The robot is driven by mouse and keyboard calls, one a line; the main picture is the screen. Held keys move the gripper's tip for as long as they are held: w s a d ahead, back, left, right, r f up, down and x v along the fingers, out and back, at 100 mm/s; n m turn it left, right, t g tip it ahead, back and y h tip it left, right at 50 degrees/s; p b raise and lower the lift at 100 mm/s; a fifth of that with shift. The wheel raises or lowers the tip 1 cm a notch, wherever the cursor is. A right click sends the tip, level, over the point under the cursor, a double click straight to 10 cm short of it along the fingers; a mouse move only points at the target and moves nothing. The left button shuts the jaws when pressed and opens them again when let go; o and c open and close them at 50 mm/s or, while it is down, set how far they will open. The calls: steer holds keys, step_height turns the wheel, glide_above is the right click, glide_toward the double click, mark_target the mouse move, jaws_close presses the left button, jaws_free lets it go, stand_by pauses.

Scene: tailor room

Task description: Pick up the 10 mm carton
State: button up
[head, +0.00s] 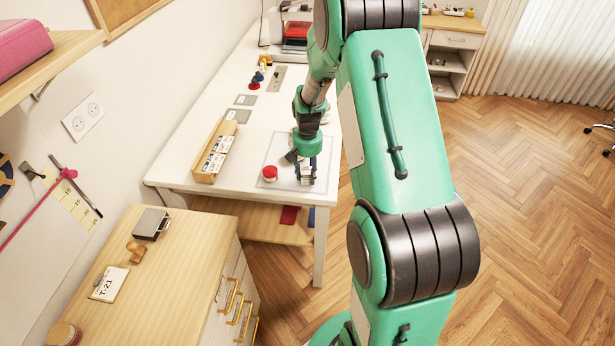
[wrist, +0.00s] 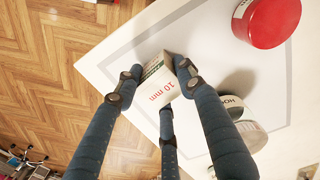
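The 10 mm carton (wrist: 157,90) is a small white box with red "10 mm" print and a dark green printed side. In the wrist view it sits between the fingers of my gripper (wrist: 156,84), with fingertips against its two opposite sides and a third finger below it in the picture. My gripper looks shut on it. In the head view my gripper (head: 306,168) is low over the grey-bordered mat (head: 276,152) on the white table. The carton is mostly hidden by the fingers there, and I cannot tell whether it touches the mat.
A red-lidded jar (wrist: 268,20) stands close by, also in the head view (head: 269,173). A white round container (wrist: 250,135) is beside my right finger. A wooden tray (head: 207,176) of cartons stands left of the mat. The table's edge (wrist: 95,62) is near.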

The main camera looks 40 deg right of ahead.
mark_target(308, 172)
steer(key=shift+r, duration=0.1)
stand_by(0.3)
steer(key=shift+r, duration=0.55)
steer(key=shift+s+a+r+p, duration=0.1)
steer(key=shift+s+r+p, duration=0.15)
steer(key=shift+r, duration=0.35)
steer(key=shift+s+a+r+p, duration=0.1)
steer(key=shift+r+p, duration=0.2)
steer(key=shift+r, duration=0.3)
steer(key=s+a, duration=0.2)
steer(key=s, duration=0.2)
steer(key=s+a+r+p, duration=0.1)
steer(key=s+a, duration=0.1)
steer(key=s, duration=0.3)
steer(key=s+a, duration=0.2)
steer(key=s, duration=0.3)
steer(key=shift+a+r, duration=0.1)
steer(key=shift+r, duration=0.05)
steer(key=shift+w+p, duration=0.15)
steer(key=shift+p, duration=0.2)
